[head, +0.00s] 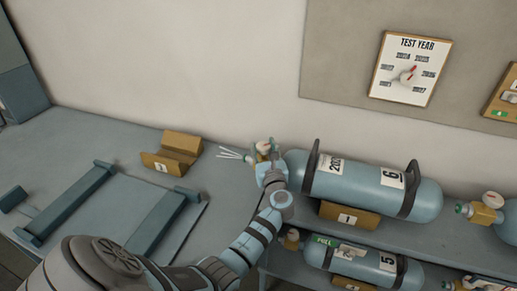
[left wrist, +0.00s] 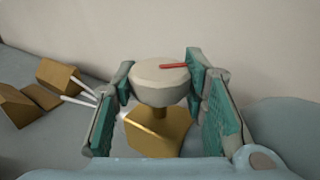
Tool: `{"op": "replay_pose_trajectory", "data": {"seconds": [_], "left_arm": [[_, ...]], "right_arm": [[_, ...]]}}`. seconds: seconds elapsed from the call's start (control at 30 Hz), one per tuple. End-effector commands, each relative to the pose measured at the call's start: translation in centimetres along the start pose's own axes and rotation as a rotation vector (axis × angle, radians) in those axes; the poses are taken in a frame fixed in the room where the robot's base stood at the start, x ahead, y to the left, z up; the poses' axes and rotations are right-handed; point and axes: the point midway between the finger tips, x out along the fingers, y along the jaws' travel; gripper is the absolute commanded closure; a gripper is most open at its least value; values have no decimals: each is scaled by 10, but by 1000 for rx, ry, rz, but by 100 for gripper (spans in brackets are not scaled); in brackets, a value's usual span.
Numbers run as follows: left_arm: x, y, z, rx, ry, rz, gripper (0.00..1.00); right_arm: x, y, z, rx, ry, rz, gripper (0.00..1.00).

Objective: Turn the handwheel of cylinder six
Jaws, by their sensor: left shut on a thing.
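Cylinder six (head: 350,184) is a blue-grey tank lying on its side with a "6" label and two dark bands. Its handwheel (left wrist: 160,80) is a cream disc with a red mark pointing right in the left wrist view. The wheel sits on a stem above a brass valve block (left wrist: 158,135); it also shows small in the head view (head: 264,145). My left gripper (left wrist: 163,88) has its teal-padded fingers on both sides of the wheel, shut on it. It also shows at the cylinder's left end in the head view (head: 263,156). My right gripper is out of view.
Cylinder five (head: 345,262) lies on the shelf below. Thin white streaks (head: 233,154) extend left from the valve. An empty tan cradle (head: 171,153) and a blue frame (head: 150,225) are on the bench at left. A "TEST YEAR" dial board (head: 410,58) hangs on the wall.

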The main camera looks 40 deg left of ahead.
Motion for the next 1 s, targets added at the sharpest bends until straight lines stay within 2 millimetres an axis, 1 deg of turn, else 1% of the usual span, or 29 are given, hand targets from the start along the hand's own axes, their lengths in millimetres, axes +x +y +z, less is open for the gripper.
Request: {"op": "replay_pose_trajectory", "data": {"seconds": [0.03, 0.27, 0.3, 0.37, 0.4, 0.43, 0.67, 0.77, 0.87, 1.0], "left_arm": [[-2, -2, -4, -2, 9, -4, 89], [-2, -2, -3, -3, 9, -4, 89], [-2, -2, -3, -3, 8, -5, 58], [-1, -1, -3, -2, 8, -4, 48], [-1, -1, -3, -2, 7, -3, 42], [-1, 0, -2, -2, 6, -2, 40], [0, 2, -1, -1, 3, 1, 40], [0, 2, 4, -4, 2, 2, 40], [0, 3, 20, -5, -1, 3, 40], [-1, 4, 57, -7, -3, 3, 40]], "right_arm": [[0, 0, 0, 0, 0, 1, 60], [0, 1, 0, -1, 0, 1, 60], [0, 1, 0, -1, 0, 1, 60], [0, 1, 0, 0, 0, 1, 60], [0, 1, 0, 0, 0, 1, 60], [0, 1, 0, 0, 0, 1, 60], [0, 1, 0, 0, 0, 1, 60], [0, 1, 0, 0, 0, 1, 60], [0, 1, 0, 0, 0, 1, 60], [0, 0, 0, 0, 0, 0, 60]]}}
